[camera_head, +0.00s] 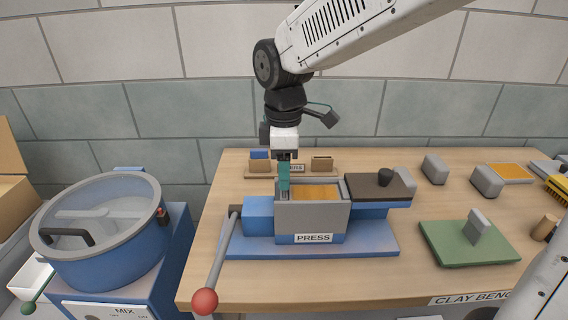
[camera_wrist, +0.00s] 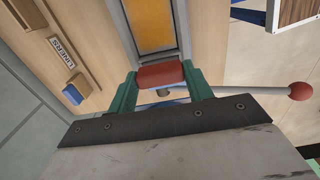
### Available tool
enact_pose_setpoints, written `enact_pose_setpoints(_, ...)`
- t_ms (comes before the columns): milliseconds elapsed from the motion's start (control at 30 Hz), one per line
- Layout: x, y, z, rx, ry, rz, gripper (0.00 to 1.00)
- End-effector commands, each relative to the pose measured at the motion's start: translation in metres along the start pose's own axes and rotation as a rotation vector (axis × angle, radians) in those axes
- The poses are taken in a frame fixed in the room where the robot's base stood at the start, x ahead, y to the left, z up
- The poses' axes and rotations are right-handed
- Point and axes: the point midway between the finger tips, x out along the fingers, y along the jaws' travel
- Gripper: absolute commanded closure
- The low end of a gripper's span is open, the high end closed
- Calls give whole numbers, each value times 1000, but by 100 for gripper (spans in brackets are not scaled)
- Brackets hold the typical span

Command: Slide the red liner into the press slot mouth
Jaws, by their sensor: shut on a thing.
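My gripper (camera_head: 284,176) points down at the left end of the press (camera_head: 312,222). In the wrist view my gripper's green fingers (camera_wrist: 161,82) are shut on the red liner (camera_wrist: 161,74), one on each side of it. The liner is hidden in the head view. The press is a grey open-topped box with orange material (camera_head: 316,192) inside; it also shows in the wrist view (camera_wrist: 186,28). The liner lies at the box's near end in the wrist view. I cannot tell whether it touches the slot mouth, which the fingers and liner cover.
A lever with a red knob (camera_head: 205,301) stands left of the press. A dark plate (camera_head: 380,186) lies to its right. The liners rack (camera_head: 290,175) is behind, with a blue liner (camera_head: 260,154). A mixer (camera_head: 100,225) stands left; a green board (camera_head: 468,241) lies right.

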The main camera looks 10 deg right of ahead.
Motion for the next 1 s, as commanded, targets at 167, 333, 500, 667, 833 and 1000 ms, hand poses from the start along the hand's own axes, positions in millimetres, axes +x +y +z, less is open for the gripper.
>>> enact_pose_setpoints(167,4,0,0,0,0,0,75)
enact_pose_setpoints(333,9,0,0,0,0,1,75)
enact_pose_setpoints(500,13,0,0,0,0,0,75)
enact_pose_setpoints(667,17,0,0,0,0,0,75)
enact_pose_setpoints(833,21,0,0,0,0,1,75)
enact_pose_setpoints(1000,21,0,0,0,1,1,24)
